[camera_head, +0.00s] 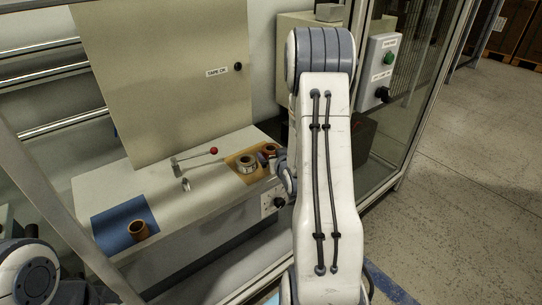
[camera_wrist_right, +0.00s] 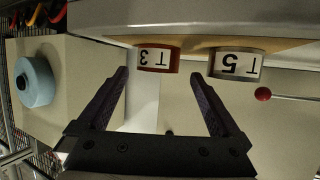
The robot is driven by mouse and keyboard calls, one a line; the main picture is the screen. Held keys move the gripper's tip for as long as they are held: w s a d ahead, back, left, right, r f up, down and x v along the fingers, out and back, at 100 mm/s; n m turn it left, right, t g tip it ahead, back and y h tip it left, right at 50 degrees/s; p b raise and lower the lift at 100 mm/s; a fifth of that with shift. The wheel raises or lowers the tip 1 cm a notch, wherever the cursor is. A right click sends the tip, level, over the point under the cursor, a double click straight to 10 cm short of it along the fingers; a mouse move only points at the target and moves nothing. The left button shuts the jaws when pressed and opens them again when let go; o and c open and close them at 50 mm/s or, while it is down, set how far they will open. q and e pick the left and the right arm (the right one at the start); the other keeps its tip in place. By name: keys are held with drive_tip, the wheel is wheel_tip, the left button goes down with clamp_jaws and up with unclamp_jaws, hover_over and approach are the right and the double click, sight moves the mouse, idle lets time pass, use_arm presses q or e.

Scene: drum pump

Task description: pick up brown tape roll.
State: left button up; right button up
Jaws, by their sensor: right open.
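A reddish-brown roll (camera_head: 268,151) sits on the tan mat at the right end of the bench; in the right wrist view it is the roll labelled T3 (camera_wrist_right: 158,60). Beside it stands a paler roll (camera_head: 246,164), labelled T5 in the wrist view (camera_wrist_right: 238,64). Another brown roll (camera_head: 138,229) stands on the blue mat at the bench's left. My right gripper (camera_wrist_right: 160,76) is open, its fingertips just short of the T3 roll and to either side of it. In the head view its wrist and arm partly hide it. My left gripper is out of view.
A lever with a red knob (camera_head: 213,150) rises from the bench near the T5 roll. An upright beige panel (camera_head: 165,75) stands behind. A control box (camera_head: 381,70) is at the right. A blue roll (camera_wrist_right: 36,82) shows in the wrist view. The bench's middle is mostly clear.

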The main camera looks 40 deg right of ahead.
sight(273, 152)
drive_tip(key=b+x, duration=0.1)
drive_tip(key=x, duration=0.3)
drive_tip(key=shift+s+d, duration=0.15)
drive_tip(key=shift+w+d, duration=0.2)
drive_tip(key=shift+w, duration=0.3)
drive_tip(key=c, duration=1.5)
